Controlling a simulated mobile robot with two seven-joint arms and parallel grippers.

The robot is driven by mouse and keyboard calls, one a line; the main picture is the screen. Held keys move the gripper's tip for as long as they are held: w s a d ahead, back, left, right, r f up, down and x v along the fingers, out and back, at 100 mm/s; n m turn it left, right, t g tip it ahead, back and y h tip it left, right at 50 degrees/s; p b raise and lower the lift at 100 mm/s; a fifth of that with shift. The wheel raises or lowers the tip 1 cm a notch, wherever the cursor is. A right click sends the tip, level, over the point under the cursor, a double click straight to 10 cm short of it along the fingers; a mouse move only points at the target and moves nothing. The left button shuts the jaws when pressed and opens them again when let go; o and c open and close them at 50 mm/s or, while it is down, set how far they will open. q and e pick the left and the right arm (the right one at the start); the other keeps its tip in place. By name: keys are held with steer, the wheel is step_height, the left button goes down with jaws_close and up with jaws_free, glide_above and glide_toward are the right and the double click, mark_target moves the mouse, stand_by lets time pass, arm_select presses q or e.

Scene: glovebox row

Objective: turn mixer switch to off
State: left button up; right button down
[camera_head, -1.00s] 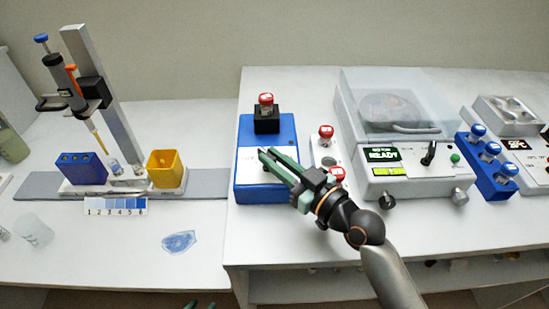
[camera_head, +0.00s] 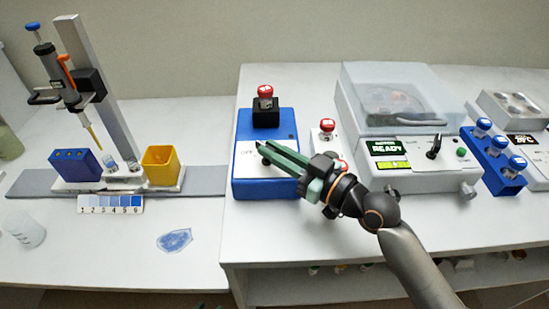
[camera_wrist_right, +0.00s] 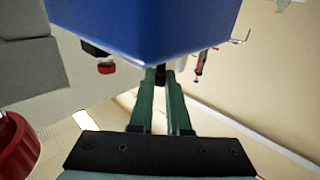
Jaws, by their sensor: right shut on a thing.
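The mixer (camera_head: 265,188) is a blue box with a pale front panel, on the white bench in the head view. Lettering that looks like "OFF" shows on its panel, left of my right gripper (camera_head: 264,151). The gripper's green fingers reach in from the right over this panel. In the right wrist view, the fingers (camera_wrist_right: 160,76) are shut on a small dark piece (camera_wrist_right: 160,71), apparently the switch, against the blue mixer body (camera_wrist_right: 145,25). The fingers hide most of the switch, so its setting cannot be read. My left gripper is not in view.
A red-capped vial (camera_head: 265,92) stands in the mixer's black holder (camera_head: 266,113). Another red-capped vial (camera_head: 327,126) stands close behind my right wrist. The centrifuge (camera_head: 410,175) is to the right. A pipette stand (camera_head: 92,88) and yellow box (camera_head: 162,166) are to the left.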

steer(key=c, duration=0.9)
jaws_free()
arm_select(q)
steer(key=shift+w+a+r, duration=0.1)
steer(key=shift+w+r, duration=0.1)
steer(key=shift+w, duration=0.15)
arm_select(e)
steer(key=shift+s+d, duration=0.15)
steer(key=shift+d, duration=0.05)
arm_select(q)
steer(key=b, duration=0.1)
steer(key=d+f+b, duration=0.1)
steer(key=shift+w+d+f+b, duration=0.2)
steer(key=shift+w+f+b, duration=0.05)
steer(key=shift+b, duration=0.05)
arm_select(e)
steer(key=v, duration=1.2)
